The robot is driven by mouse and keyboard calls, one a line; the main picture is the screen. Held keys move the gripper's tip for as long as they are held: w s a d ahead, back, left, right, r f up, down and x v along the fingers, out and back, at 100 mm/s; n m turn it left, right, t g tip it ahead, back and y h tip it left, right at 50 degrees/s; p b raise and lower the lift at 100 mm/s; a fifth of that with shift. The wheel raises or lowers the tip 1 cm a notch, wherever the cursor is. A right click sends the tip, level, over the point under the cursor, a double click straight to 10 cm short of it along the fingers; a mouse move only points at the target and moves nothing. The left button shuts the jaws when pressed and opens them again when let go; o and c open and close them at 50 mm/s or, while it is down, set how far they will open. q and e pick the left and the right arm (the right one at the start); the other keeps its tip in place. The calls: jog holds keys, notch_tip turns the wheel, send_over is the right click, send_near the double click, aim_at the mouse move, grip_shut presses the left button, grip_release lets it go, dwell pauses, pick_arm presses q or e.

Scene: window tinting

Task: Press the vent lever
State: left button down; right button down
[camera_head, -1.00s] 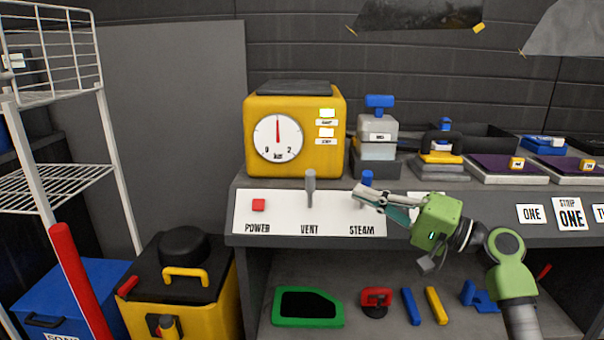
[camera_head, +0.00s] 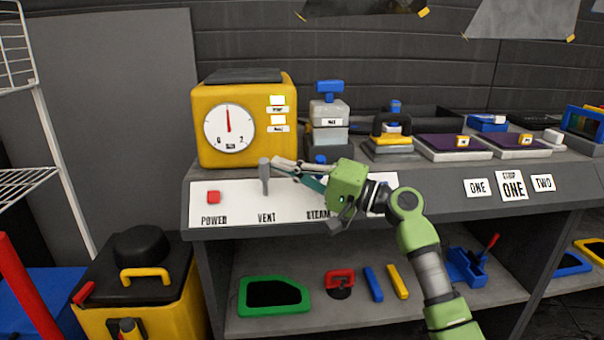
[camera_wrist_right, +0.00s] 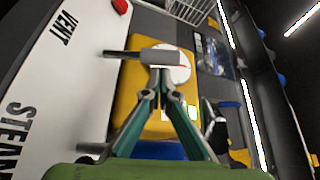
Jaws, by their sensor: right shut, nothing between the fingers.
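The grey vent lever (camera_head: 264,180) stands upright on the white panel (camera_head: 235,205), above the VENT label. Its grey rod (camera_wrist_right: 128,56) also shows in the right wrist view, just beyond my fingertips. My right gripper (camera_head: 279,163) is shut and empty, reaching in from the right. Its fingertips are beside the top of the vent lever; whether they touch it I cannot tell. In the right wrist view the closed fingertips (camera_wrist_right: 158,70) lie near the end of the rod. My left gripper is not in view.
A yellow machine (camera_head: 245,150) with a round dial stands behind the lever. A red power button (camera_head: 213,197) is to the left. The lower shelf holds a green frame (camera_head: 274,310).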

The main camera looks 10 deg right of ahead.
jog(key=shift+x, duration=0.85)
